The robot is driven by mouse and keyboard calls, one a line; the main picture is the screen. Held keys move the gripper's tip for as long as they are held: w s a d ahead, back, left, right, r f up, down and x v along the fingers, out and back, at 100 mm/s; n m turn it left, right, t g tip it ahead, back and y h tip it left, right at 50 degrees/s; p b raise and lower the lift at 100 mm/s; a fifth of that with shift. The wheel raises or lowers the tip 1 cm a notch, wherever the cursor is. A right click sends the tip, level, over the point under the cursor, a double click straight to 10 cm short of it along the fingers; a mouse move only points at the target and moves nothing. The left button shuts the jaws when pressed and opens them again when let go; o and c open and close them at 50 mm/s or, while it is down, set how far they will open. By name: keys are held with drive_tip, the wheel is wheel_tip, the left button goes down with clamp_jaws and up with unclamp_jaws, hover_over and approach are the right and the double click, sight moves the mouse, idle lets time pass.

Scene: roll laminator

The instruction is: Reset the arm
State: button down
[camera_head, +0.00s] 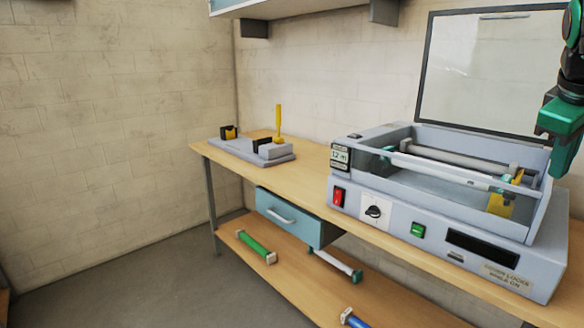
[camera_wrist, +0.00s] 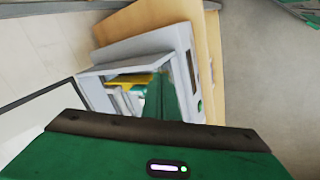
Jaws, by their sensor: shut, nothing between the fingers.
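My gripper (camera_head: 561,166) hangs at the right edge of the head view, green and pointing down, beside the right end of the roll laminator (camera_head: 400,218). Its fingers are closed and appear empty. In the wrist view the green finger (camera_wrist: 157,98) reaches toward the laminator (camera_wrist: 150,48), which looks tilted there. My arm rises above the gripper and is cut off by the picture edge. I cannot tell whether the gripper touches the laminator's side wall.
The laminator stands on a wooden workbench (camera_head: 315,165). A grey fixture (camera_head: 230,151) with a yellow upright handle sits at the bench's far left. A blue drawer (camera_head: 290,217) hangs under the bench. Green, grey and blue-ended rollers lie on the lower shelf (camera_head: 300,278). A framed panel (camera_head: 485,70) is behind.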

drive_tip(key=s+a+f+m+g+y, duration=0.1)
drive_tip(key=s+a+f+m, duration=0.1)
drive_tip(key=s+f, duration=0.4)
drive_tip(key=s+a+f+m+g+y, duration=0.1)
drive_tip(key=s+a+f+m+y, duration=0.1)
drive_tip(key=f, duration=1)
drive_tip(key=s+a+f+m+g+y, duration=0.2)
drive_tip(key=s+f+m, duration=0.4)
drive_tip(key=s+f, duration=0.3)
drive_tip(key=shift+s+a, duration=0.3)
drive_tip(key=shift+a, duration=0.45)
drive_tip(key=shift+w+f, duration=0.2)
drive_tip(key=shift+w, duration=0.45)
